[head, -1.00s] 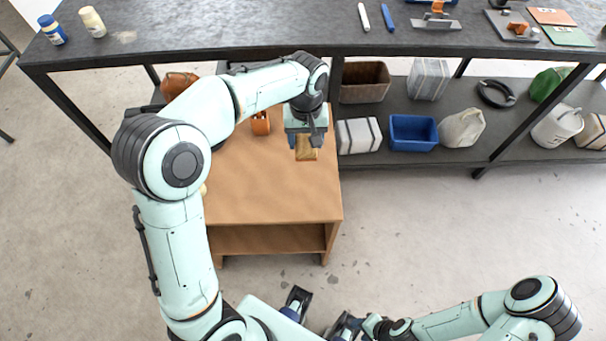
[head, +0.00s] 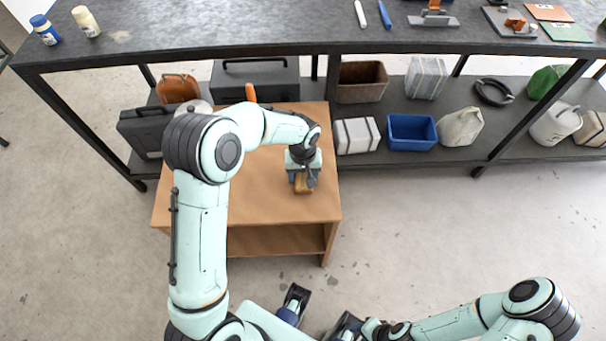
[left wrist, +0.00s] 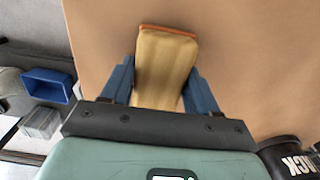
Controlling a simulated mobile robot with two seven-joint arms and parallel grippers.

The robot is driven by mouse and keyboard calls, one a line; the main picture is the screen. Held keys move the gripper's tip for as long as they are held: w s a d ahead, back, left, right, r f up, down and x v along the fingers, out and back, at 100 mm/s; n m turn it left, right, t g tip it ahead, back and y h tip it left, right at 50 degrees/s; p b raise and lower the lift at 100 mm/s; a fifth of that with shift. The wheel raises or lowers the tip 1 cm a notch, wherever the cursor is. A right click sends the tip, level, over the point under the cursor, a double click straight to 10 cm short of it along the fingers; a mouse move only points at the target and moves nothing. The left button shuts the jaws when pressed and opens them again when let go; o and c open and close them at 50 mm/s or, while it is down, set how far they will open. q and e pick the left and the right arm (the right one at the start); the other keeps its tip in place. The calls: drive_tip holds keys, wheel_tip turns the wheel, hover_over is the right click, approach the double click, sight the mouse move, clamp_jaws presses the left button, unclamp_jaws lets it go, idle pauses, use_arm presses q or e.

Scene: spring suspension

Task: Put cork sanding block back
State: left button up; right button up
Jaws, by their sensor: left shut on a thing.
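The cork sanding block (head: 304,186) is a tan block with an orange-brown edge. My left gripper (head: 303,180) is shut on it, above the right part of a brown wooden table (head: 265,205). In the left wrist view the block (left wrist: 166,65) sits between the two blue fingers (left wrist: 160,90), its orange edge facing away from the palm. I cannot tell whether the block touches the tabletop.
A long dark workbench (head: 200,45) runs behind, with bottles and hand tools on top. Its lower shelf holds a brown bin (head: 361,95), a blue bin (head: 411,145) and dark cases (head: 255,92). The table's front right is clear.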

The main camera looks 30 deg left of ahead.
sight(303, 174)
use_arm(q)
drive_tip(key=shift+f, duration=0.2)
drive_tip(key=shift+f, duration=0.15)
drive_tip(key=o, duration=1)
drive_tip(key=shift+f, duration=0.1)
drive_tip(key=shift+s+a, duration=0.1)
drive_tip(key=shift+s, duration=0.05)
drive_tip(key=shift+r, duration=0.25)
wheel_tip(303, 174, up, 12)
drive_tip(key=shift+r+p, duration=0.1)
drive_tip(key=shift+p, duration=0.45)
